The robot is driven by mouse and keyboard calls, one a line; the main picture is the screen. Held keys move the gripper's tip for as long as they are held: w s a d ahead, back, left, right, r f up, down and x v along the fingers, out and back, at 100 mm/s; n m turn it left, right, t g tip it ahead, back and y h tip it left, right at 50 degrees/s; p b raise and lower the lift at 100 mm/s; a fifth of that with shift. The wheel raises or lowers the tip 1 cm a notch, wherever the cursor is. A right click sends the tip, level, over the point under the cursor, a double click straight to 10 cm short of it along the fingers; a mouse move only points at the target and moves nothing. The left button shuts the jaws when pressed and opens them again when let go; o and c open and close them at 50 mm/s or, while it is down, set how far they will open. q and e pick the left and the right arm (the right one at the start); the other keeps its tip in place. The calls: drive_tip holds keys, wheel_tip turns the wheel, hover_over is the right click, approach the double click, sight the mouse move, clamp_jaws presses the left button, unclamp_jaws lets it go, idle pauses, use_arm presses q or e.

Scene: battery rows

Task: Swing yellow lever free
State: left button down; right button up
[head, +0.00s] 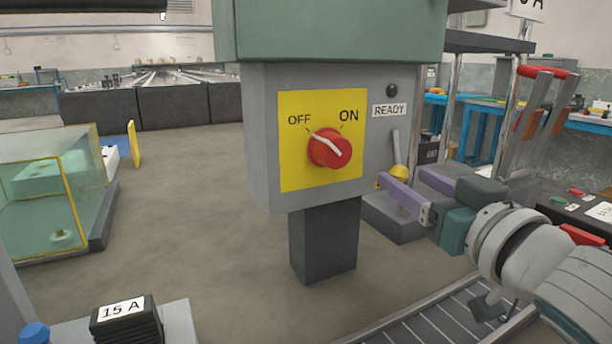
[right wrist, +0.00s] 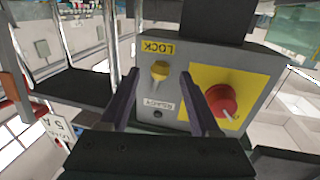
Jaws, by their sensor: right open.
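The yellow lever knob (head: 399,172) sits at the lower end of a grey rod on the right face of a grey switch box (head: 262,150). In the right wrist view, which is upside down, the yellow knob (right wrist: 159,70) lies beside the LOCK label (right wrist: 158,48), with the READY label (right wrist: 158,104) on its other side. My right gripper (head: 405,180) is open, its purple fingers pointing at the box. In the right wrist view my gripper (right wrist: 160,76) frames the knob between its fingers; contact cannot be told. My left gripper is not in view.
A green housing (head: 330,30) overhangs the box.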

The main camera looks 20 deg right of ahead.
drive_tip(key=shift+w+d, duration=0.15)
drive_tip(key=shift+w, duration=0.9)
clamp_jaws()
drive_tip(key=shift+f, duration=0.1)
